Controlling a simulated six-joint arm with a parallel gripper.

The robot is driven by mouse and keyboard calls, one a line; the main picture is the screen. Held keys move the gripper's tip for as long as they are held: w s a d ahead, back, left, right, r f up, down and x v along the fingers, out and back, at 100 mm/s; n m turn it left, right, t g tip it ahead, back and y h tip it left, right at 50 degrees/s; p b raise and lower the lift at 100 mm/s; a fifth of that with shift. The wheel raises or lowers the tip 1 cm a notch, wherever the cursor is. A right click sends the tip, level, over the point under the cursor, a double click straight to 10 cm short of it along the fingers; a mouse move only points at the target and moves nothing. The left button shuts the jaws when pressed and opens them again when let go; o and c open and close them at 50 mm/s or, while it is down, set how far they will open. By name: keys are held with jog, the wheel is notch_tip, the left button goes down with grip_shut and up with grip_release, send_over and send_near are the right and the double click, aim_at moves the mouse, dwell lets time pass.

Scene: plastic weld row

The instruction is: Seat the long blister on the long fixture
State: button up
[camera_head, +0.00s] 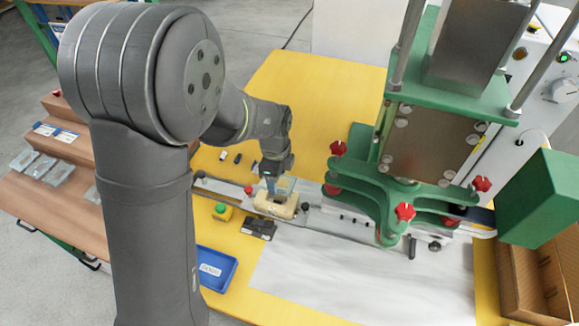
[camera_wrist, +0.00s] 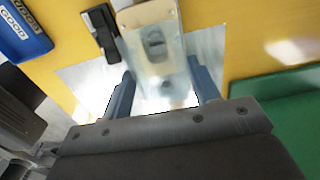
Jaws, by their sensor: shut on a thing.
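My gripper (camera_head: 279,184) is in front of the green press, low over a cream fixture (camera_head: 275,207) on the metal slide rail. In the wrist view, its two blue fingers (camera_wrist: 161,76) are shut on a clear plastic blister (camera_wrist: 166,92), whose edges are hard to make out. The cream fixture (camera_wrist: 146,18) lies just beyond the fingertips there, with a recess in its top. The blister overlaps the near part of the fixture in that view. I cannot tell whether the blister touches the fixture or hangs just above it.
The green press (camera_head: 445,110) with red knobs stands right of the fixture. Several clear blisters (camera_head: 40,166) lie on a wooden bench at left. A cardboard box (camera_head: 512,285) is at right.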

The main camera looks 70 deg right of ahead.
jog(key=shift+w+a+f, duration=0.1)
jog(key=shift+a, duration=0.25)
jog(key=shift+f, duration=1.65)
jog(key=shift+f, duration=1.4)
jog(key=o, duration=0.9)
jog(key=c, duration=0.5)
jog(key=shift+o, duration=0.2)
jog(key=shift+r, duration=3.55)
